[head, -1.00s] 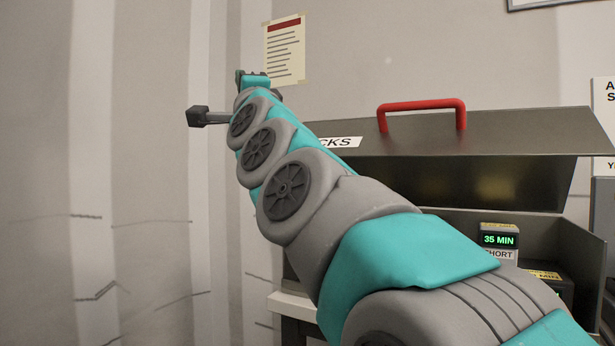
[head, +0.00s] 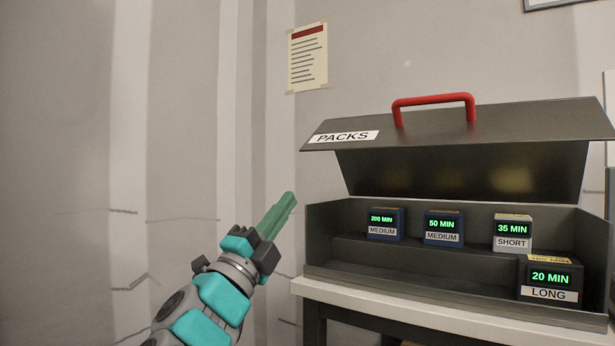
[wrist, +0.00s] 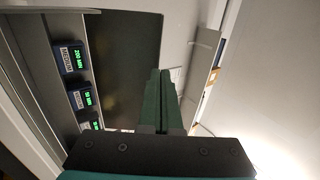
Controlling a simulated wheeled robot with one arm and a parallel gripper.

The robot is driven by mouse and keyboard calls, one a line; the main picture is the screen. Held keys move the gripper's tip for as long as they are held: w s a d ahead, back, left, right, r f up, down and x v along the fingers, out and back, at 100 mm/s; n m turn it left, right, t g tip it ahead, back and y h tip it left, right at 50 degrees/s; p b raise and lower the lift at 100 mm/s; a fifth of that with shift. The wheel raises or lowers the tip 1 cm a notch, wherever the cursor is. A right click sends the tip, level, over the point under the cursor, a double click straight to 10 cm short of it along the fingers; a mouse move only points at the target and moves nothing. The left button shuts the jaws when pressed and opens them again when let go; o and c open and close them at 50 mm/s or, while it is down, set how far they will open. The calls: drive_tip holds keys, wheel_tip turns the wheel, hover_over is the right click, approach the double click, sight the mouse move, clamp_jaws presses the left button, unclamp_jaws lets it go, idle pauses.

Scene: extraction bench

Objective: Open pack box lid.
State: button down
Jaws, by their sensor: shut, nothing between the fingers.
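The pack box (head: 450,318) is dark grey and stands on a white-topped table. Its lid (head: 540,120) is raised, with a red handle (head: 433,98) on top and a "PACKS" label at its left. The front is open and the packs inside show. My gripper (head: 286,200) has green fingers, shut and empty, left of the box and apart from it. In the wrist view the shut fingers (wrist: 160,90) point past the dark lid (wrist: 125,60), with the box shelf at the left.
Inside are a 200 MIN medium pack (head: 386,222), a 50 MIN medium pack (head: 444,228), a 35 MIN short pack (head: 513,232) and, in front, a 20 MIN long pack (head: 549,279). The white table edge (head: 400,308) runs below. A notice (head: 308,58) hangs on the wall.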

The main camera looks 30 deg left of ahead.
sight(325, 150)
drive_tip(key=p+x, duration=0.1)
drive_tip(key=x, duration=1.2)
drive_tip(key=shift+w+r+p, duration=0.15)
drive_tip(key=shift+w+p, duration=0.15)
drive_tip(key=shift+r, duration=0.1)
